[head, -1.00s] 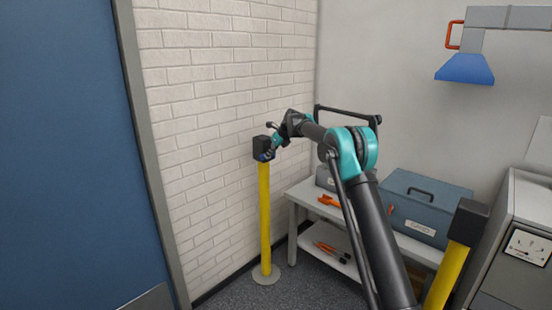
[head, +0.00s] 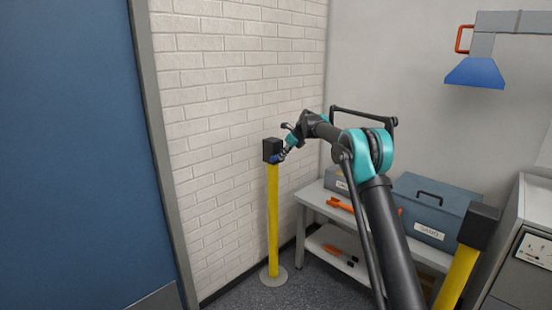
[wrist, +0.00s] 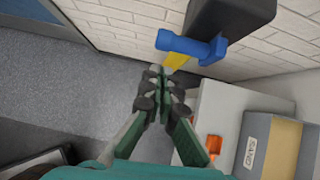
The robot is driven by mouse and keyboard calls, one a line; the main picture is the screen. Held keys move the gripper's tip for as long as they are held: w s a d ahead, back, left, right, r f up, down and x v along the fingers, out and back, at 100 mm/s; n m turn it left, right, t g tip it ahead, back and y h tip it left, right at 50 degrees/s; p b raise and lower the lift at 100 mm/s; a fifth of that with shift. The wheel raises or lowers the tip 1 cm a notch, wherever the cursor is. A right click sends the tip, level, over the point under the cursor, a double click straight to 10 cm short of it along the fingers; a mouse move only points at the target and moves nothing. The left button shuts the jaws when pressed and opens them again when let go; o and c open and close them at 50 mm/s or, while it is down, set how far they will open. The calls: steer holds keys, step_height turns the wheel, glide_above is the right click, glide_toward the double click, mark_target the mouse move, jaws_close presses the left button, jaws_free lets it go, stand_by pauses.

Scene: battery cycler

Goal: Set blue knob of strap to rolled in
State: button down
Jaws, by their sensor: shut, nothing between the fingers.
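The blue knob (wrist: 190,46) sticks out of the black post head (wrist: 232,18) in the wrist view. In the head view the black head (head: 272,149) tops a yellow post (head: 272,220) by the brick wall, and the knob (head: 276,159) is a small blue spot low on it. My gripper (wrist: 157,72) is shut and empty, its tips just below and left of the knob in the wrist view, apparently apart from it. In the head view my gripper (head: 284,154) is at the right side of the head. No strap shows between the posts.
A second yellow post with a black head (head: 479,226) stands at the right, near a grey cabinet (head: 515,240). A bench (head: 312,200) behind my arm carries a blue-grey box (head: 432,205) and orange tools. A blue door (head: 65,150) is on the left.

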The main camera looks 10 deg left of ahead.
steer(key=v, duration=0.9)
steer(key=s+d+n+h, duration=0.2)
steer(key=s+d+n, duration=0.5)
steer(key=s+d, duration=0.45)
steer(key=s+d+f+n+h, duration=0.1)
steer(key=s+d+f+n, duration=0.4)
steer(key=s, duration=1)
steer(key=s+d+f+n+h, duration=0.1)
steer(key=s+d+f+n, duration=0.5)
steer(key=s, duration=0.9)
steer(key=s+d+f+n+h, duration=0.2)
steer(key=s+d+f+n, duration=0.4)
steer(key=s+d+f, duration=0.4)
steer(key=s+d, duration=0.2)
steer(key=s, duration=0.3)
